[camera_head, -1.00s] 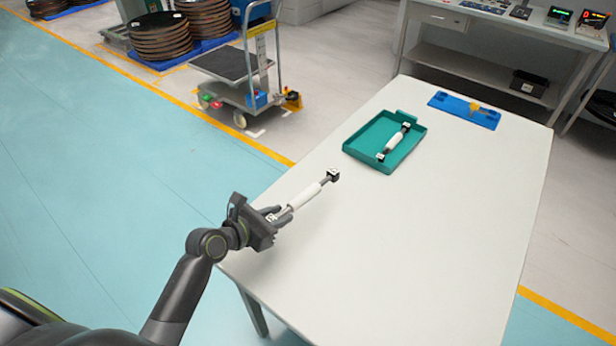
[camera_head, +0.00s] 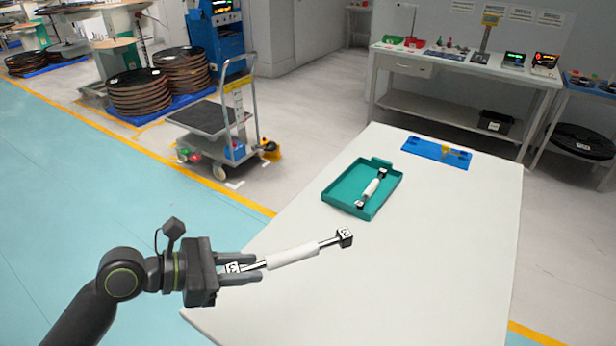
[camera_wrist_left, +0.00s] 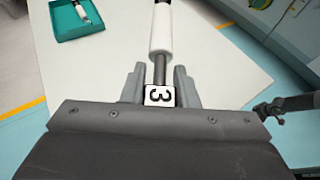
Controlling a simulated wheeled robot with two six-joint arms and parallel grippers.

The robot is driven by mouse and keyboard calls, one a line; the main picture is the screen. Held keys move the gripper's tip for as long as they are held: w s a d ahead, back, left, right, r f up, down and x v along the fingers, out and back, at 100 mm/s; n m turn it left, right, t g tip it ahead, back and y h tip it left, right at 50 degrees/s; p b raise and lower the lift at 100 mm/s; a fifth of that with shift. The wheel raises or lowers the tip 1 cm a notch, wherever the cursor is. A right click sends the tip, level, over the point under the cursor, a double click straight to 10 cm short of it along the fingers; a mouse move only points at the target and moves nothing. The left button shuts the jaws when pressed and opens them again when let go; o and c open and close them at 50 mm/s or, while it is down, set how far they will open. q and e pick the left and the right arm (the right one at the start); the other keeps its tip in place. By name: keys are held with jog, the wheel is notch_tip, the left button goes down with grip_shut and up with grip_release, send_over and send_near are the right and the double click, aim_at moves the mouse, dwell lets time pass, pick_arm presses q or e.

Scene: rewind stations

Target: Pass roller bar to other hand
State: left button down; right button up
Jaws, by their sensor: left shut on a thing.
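My left gripper (camera_head: 257,267) is shut on one end of a roller bar (camera_head: 292,257). The bar has a white sleeve, a metal shaft and square end blocks with black marks. It points right and slightly up in the head view, over the white table. In the left wrist view the bar (camera_wrist_left: 162,32) runs straight out from between the fingers (camera_wrist_left: 160,78), with a "3" block (camera_wrist_left: 160,96) at the near end. A dark arm part that looks like my right gripper (camera_wrist_left: 275,108) shows at the right edge there; its jaws are unclear.
A teal tray (camera_head: 340,193) holds a second roller bar (camera_head: 371,188) on the white table (camera_head: 430,250). A blue fixture plate (camera_head: 425,149) lies at the far edge. The table's near and right parts are clear. A cart (camera_head: 215,125) stands on the floor behind.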

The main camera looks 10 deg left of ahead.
pick_arm(q)
jog(key=w+d+r+m+g+h, duration=0.1)
jog(key=w+d+r+m+g, duration=0.1)
jog(key=d, duration=0.6)
jog(key=w+d+r+m+g+h, duration=0.1)
jog(key=w+d+r+m+g, duration=0.1)
jog(key=d+r+m+g, duration=0.3)
jog(key=d, duration=0.4)
jog(key=shift+g, duration=0.3)
